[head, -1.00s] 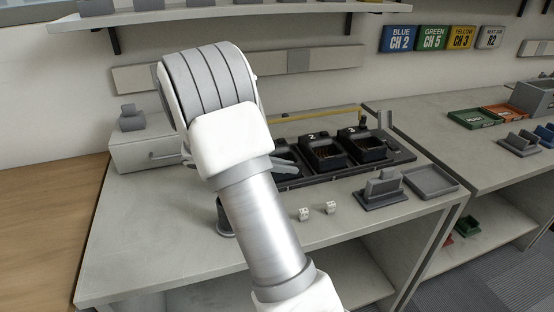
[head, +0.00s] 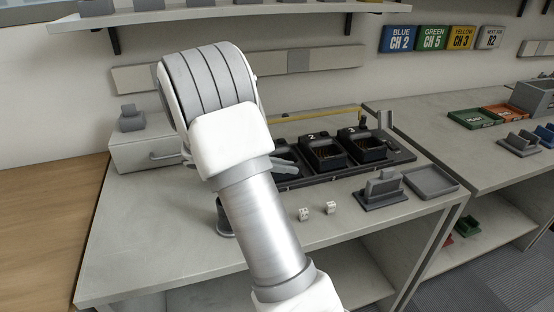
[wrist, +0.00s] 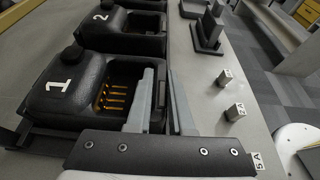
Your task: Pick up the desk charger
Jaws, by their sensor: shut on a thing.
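The black desk charger (head: 325,155) is a row of numbered bays on the bench, with bays 2 and 3 showing in the head view. My arm hides bay 1 there. In the wrist view, bay 1 (wrist: 60,95) is close, with brass contacts in its empty pocket. My gripper (wrist: 162,88) has one grey finger inside the pocket and the other outside, shut on the wall between them. The charger looks level and I cannot tell any gap beneath it.
Two small white labelled cubes (head: 304,214) lie on the bench in front. A grey stand (head: 381,190) and a shallow grey tray (head: 431,182) sit at the right. A drawer box (head: 145,148) stands at the left. A yellow bar (head: 315,113) runs behind the charger.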

